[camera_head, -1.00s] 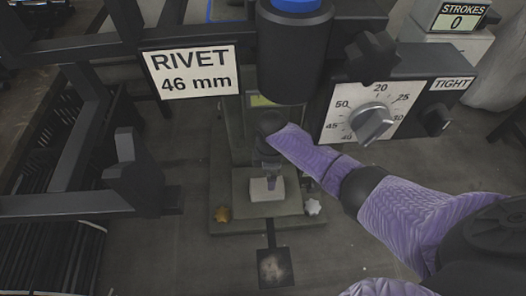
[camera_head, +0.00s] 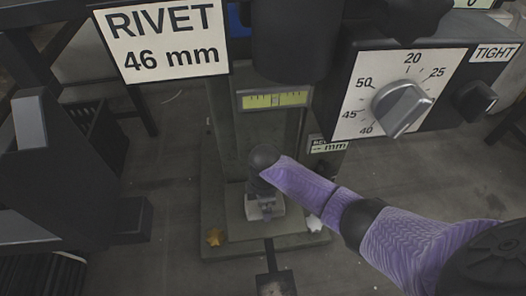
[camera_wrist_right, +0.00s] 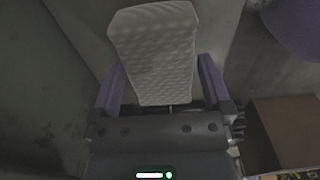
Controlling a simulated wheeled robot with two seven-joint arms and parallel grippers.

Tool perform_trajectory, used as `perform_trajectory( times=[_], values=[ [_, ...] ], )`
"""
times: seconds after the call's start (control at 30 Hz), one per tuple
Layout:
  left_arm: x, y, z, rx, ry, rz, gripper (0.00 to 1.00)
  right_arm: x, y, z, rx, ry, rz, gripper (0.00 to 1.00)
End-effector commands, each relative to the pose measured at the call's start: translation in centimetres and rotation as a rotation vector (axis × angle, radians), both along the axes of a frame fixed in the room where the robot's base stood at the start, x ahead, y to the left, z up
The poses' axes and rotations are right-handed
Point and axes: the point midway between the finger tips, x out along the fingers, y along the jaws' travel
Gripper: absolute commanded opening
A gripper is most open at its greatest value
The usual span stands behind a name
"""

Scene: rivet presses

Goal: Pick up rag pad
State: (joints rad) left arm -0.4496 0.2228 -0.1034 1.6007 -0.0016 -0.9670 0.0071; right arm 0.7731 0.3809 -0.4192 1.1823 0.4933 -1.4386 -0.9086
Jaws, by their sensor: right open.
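The rag pad, a pale quilted block (camera_wrist_right: 155,50), stands between the fingers of my right gripper (camera_wrist_right: 160,70) in the right wrist view. One purple finger is on each side of it. The gripper is open, and I cannot tell whether either finger touches the pad. In the head view the right arm comes in from the right, and its gripper (camera_head: 265,194) points down at the pale pad (camera_head: 266,211) on the press base, hiding part of it. My left gripper is not in view.
A dial panel (camera_head: 400,95) and a RIVET 46 mm sign (camera_head: 162,38) hang above. A brown box (camera_wrist_right: 290,130) lies at right in the wrist view.

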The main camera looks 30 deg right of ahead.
Motion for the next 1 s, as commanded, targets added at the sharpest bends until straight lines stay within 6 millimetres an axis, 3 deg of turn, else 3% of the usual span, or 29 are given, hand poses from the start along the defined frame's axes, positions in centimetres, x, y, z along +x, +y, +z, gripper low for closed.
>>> perform_trajectory(
  times=[0.33, 0.67, 1.0],
  values=[
    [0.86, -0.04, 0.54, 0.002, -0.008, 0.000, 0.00, 0.00, -0.02, -0.34, 0.000, -0.001, 0.000, 1.00],
    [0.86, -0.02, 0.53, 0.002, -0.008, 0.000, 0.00, -0.01, -0.02, -0.35, -0.001, 0.000, 0.000, 0.32],
    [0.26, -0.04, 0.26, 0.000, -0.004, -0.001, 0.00, 0.02, -0.02, 0.15, -0.001, -0.002, 0.000, 0.32]
  ],
)
